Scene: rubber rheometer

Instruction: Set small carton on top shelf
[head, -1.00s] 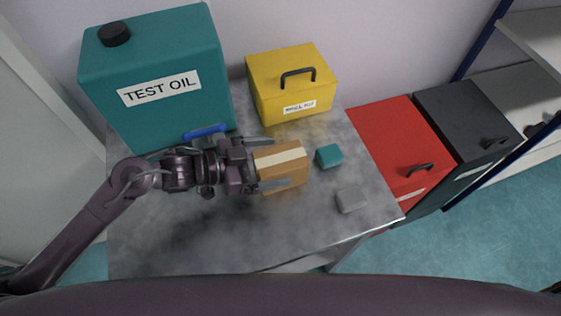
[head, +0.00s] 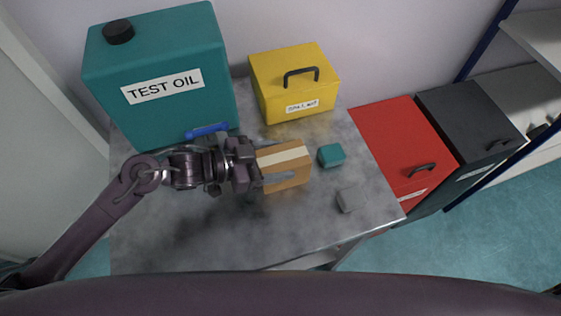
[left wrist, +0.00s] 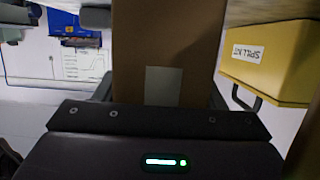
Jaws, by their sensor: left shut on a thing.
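The small carton (head: 285,164) is a brown box with a pale tape strip across its top, over the grey table in the head view. My left gripper (head: 270,166) is shut on the carton, with its fingers along the sides. The carton also fills the middle of the left wrist view (left wrist: 168,45), with a pale label on its face. I cannot tell whether it touches the table. A shelf unit (head: 540,35) with pale boards and blue posts stands at the far right, partly cut off. My right gripper is not in view.
On the table (head: 210,245) stand a teal TEST OIL canister (head: 160,75), a yellow spill kit box (head: 293,85), a small teal block (head: 331,155) and a grey block (head: 350,199). A red box (head: 405,150) and dark box (head: 465,120) stand between table and shelf.

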